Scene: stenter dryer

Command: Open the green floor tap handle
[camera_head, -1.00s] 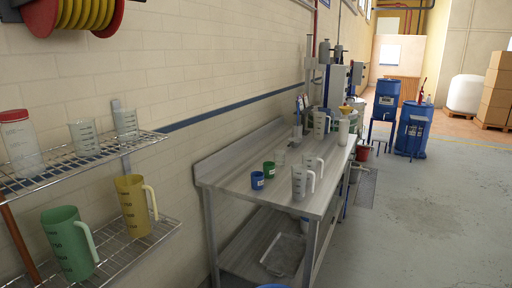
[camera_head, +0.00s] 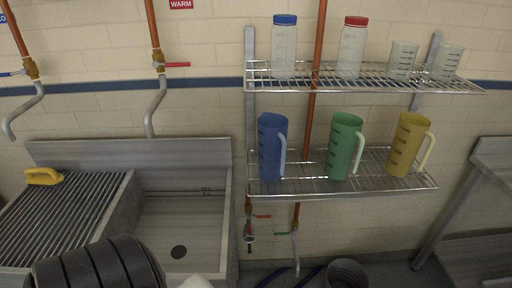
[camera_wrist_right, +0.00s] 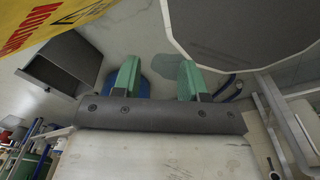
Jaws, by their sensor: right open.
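The green floor tap handle (camera_head: 283,233) is small and sits low on a copper pipe against the wall, below the wire shelves, in the head view. A grey spout bends down beside it. Neither gripper shows in the head view. My right gripper (camera_wrist_right: 158,72) shows in the right wrist view with two green fingers apart and nothing between them. The tap handle cannot be made out in that view, so its distance from the gripper cannot be told.
A second floor tap with an orange-red handle (camera_head: 262,216) stands just left. A dark bucket (camera_head: 347,274) and blue hoses lie below. A steel sink (camera_head: 182,215) is left, wire shelves (camera_head: 400,187) with jugs above, and a steel bench (camera_head: 494,160) right.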

